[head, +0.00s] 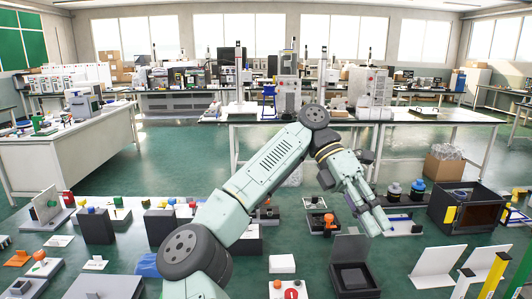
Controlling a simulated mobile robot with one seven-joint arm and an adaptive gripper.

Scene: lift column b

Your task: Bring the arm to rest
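My arm rises from the bottom of the head view, bends at an elbow above the middle of the scene and slopes down to the right. My gripper (379,222) hangs at its end, pointing down and to the right, above the area between a small black-and-white fixture and a dark box. Its fingers are small here, and I cannot tell whether they are open or shut. I see nothing clearly held in it.
Many small fixtures stand around the arm. An open dark box (354,277) is below the gripper, and a black bin (466,208) is at the right. A cardboard box (443,167) stands behind it. White benches (60,150) line the room, with green floor between.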

